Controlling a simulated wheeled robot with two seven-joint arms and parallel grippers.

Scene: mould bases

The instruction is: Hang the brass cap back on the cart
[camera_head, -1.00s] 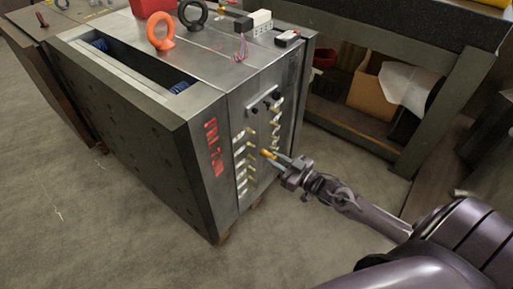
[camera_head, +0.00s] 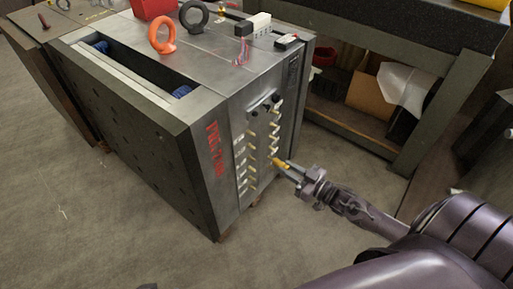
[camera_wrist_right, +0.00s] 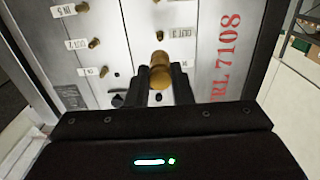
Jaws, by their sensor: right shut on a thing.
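The brass cap (camera_head: 280,162) is between the fingertips of my right gripper (camera_head: 287,166), which is shut on it. The cap is close in front of the steel mould block's front face (camera_head: 226,196); I cannot tell if it touches. In the right wrist view the cap (camera_wrist_right: 160,72) stands upright between the dark fingers, just below a brass fitting (camera_wrist_right: 160,36) on the face. Rows of brass fittings with white labels (camera_head: 241,159) run down this face. I cannot make out a separate cart. My left gripper is not in view.
An orange ring (camera_head: 161,34), a dark ring (camera_head: 194,16) and a red box (camera_head: 152,8) stand on top of the block. A dark bench (camera_head: 425,134) with a cardboard box (camera_head: 370,88) below it is at the back right. The floor in front is clear.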

